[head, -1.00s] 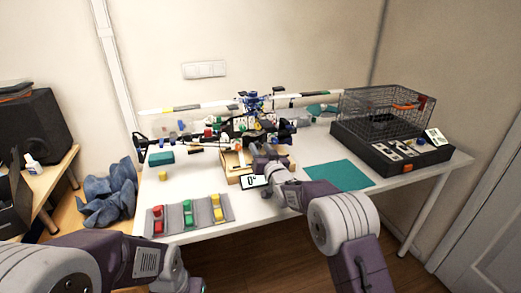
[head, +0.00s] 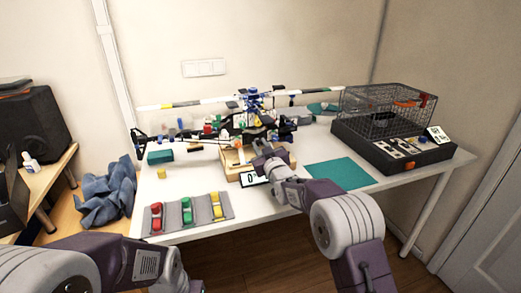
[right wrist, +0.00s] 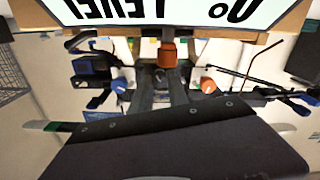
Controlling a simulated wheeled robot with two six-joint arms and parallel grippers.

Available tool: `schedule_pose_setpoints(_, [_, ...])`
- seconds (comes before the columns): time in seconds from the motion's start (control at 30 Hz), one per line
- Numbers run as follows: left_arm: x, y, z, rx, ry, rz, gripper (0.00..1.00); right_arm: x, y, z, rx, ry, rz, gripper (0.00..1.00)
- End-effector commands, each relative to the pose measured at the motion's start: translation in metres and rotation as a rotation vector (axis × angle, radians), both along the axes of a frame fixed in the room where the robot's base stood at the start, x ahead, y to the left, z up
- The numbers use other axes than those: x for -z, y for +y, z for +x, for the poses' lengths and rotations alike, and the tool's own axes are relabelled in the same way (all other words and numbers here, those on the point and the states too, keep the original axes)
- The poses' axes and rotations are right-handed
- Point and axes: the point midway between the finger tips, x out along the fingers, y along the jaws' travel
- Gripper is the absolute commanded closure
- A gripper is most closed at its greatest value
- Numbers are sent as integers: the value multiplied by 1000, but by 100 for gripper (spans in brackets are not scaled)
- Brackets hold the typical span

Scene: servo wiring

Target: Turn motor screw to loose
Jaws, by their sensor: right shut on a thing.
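A model helicopter (head: 262,128) stands at the back of the white table. In front of it is a wooden stand (head: 231,173) with a small white display (head: 249,180) showing a 0, partly covered by my arm. My right gripper (head: 259,149) reaches in over the stand. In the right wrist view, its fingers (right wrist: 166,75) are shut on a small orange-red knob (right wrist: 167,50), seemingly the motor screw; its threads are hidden. The display (right wrist: 170,15) there appears upside down with a 0° reading. My left arm enters at lower left; its gripper is out of frame.
A grey tray (head: 172,218) with red, green and yellow blocks lies at the front left. A teal mat (head: 340,173) lies right of my right arm. A black box with a wire cage (head: 388,105) stands at the right. A teal block (head: 160,157) lies at the left.

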Motion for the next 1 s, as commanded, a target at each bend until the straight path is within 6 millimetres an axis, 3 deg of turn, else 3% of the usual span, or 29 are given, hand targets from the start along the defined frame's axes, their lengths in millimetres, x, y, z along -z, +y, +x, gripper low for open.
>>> schedule_pose_setpoints(0.6, [32,0,0,0,0,0,64,2,1,0,0,-180,-546,100])
schedule_pose_setpoints(1.0, [45,0,0,0,0,0,64,2,1,0,0,-260,-798,100])
